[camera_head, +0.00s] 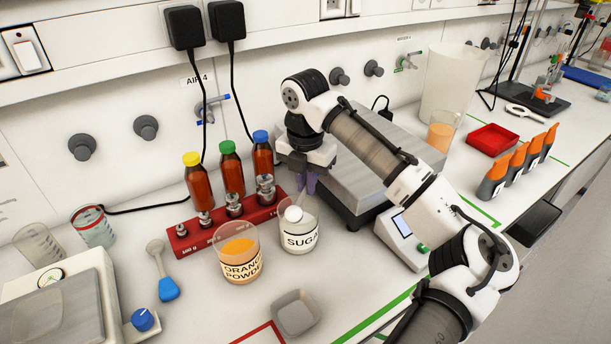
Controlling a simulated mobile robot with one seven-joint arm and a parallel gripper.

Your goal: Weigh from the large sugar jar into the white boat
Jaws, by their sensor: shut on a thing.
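The sugar jar (299,240), a clear beaker-like jar with a "SUGA…" label, stands at the middle of the bench. My gripper (308,183) is above its back rim, pointing down. It is shut on what looks like the thin handle of a white spoon (293,214), whose round bowl shows at the jar's mouth. The fingers partly hide the handle, and I cannot tell whether the bowl touches the sugar. The pale grey-white square weighing boat (296,313) lies on the bench in front of the jar, apart from it.
The orange powder jar (239,254) stands just left of the sugar jar. Behind are a red weight rack (187,238) and several brown bottles (231,172). A blue scoop (168,289) lies left. A large balance (352,183) is right, partly behind my arm; a smaller balance (75,310) is front left.

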